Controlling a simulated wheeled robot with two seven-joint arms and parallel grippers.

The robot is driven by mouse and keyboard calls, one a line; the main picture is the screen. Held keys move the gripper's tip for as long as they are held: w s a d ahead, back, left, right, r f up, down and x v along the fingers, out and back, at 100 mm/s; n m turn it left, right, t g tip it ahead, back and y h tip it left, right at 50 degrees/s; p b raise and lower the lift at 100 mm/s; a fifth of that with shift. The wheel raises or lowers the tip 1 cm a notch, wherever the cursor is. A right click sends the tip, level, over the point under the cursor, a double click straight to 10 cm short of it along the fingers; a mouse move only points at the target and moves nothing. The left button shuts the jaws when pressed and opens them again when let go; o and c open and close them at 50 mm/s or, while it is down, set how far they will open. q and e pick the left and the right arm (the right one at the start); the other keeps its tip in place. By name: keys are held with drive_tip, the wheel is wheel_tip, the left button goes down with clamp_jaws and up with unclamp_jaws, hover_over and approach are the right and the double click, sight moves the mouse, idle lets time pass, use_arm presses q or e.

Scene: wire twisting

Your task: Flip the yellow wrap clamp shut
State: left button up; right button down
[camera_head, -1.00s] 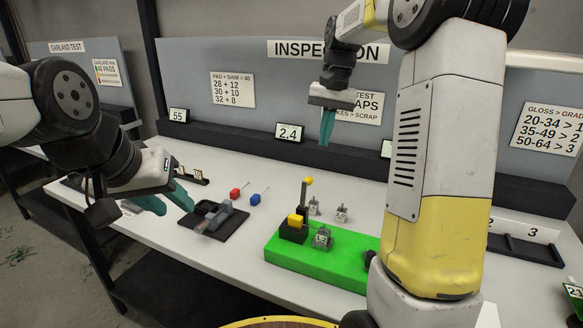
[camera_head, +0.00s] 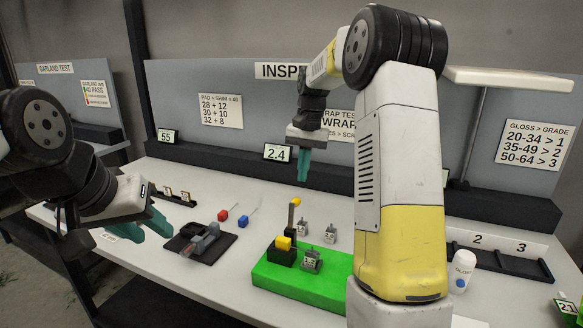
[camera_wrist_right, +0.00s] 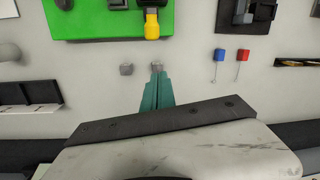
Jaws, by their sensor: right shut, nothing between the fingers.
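The yellow wrap clamp stands on a bright green base (camera_head: 310,282). Its thin lever, with a yellow knob (camera_head: 296,202), points upright. A yellow block (camera_head: 283,243) sits on a black mount at its foot. My right gripper (camera_head: 304,178) is shut and empty, pointing down above and slightly behind the knob in the head view, apart from it. In the right wrist view, its closed teal fingers (camera_wrist_right: 157,82) lie below the yellow clamp part (camera_wrist_right: 152,25). My left gripper (camera_head: 150,228) is open and empty at the left, beside a black fixture.
A white bottle (camera_head: 462,272) stands at right. My right arm hides the base's right end.

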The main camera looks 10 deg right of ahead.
drive_tip(key=s+a+f, duration=0.2)
drive_tip(key=s+f, duration=0.1)
drive_tip(key=f, duration=0.1)
drive_tip(key=shift+s+f, duration=0.2)
drive_tip(key=shift+s, duration=0.15)
idle(0.3)
